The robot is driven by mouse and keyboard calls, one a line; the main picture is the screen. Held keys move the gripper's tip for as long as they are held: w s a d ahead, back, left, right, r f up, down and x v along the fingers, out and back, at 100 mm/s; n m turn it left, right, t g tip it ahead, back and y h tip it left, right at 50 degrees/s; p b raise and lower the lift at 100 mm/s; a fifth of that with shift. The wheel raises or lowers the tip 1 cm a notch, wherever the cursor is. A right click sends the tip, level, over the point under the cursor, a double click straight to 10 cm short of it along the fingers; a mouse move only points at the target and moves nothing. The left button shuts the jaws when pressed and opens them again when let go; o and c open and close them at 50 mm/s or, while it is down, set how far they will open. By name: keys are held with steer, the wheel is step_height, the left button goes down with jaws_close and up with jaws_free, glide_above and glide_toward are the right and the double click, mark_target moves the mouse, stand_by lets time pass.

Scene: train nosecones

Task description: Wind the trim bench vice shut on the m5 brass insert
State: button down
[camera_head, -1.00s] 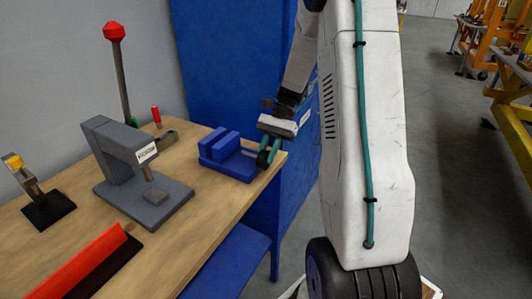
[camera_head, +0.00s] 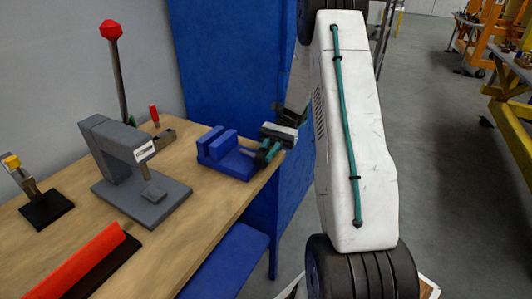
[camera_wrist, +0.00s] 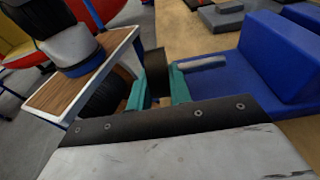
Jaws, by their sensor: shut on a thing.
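The blue trim bench vice (camera_head: 232,163) stands on the wooden bench near its right edge. It has two upright blue jaw blocks with a narrow gap between them. It also fills the right of the wrist view (camera_wrist: 225,80), where a grey screw rod (camera_wrist: 203,63) runs from its side. My gripper (camera_head: 264,155) is at the vice's right end. In the wrist view its teal fingers (camera_wrist: 158,82) are shut on a dark handle (camera_wrist: 157,62) near the end of that rod. I cannot make out the brass insert in either view.
A grey press (camera_head: 125,155) with a red-knobbed lever stands left of the vice. A red bar tool (camera_head: 85,265) lies at the front, and a yellow-topped clamp (camera_head: 38,195) stands far left. A blue panel (camera_head: 225,70) rises behind the bench. Open floor lies to the right.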

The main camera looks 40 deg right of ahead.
stand_by(0.3)
steer(key=c, duration=1.3)
jaws_free()
steer(key=shift+v, duration=3.9)
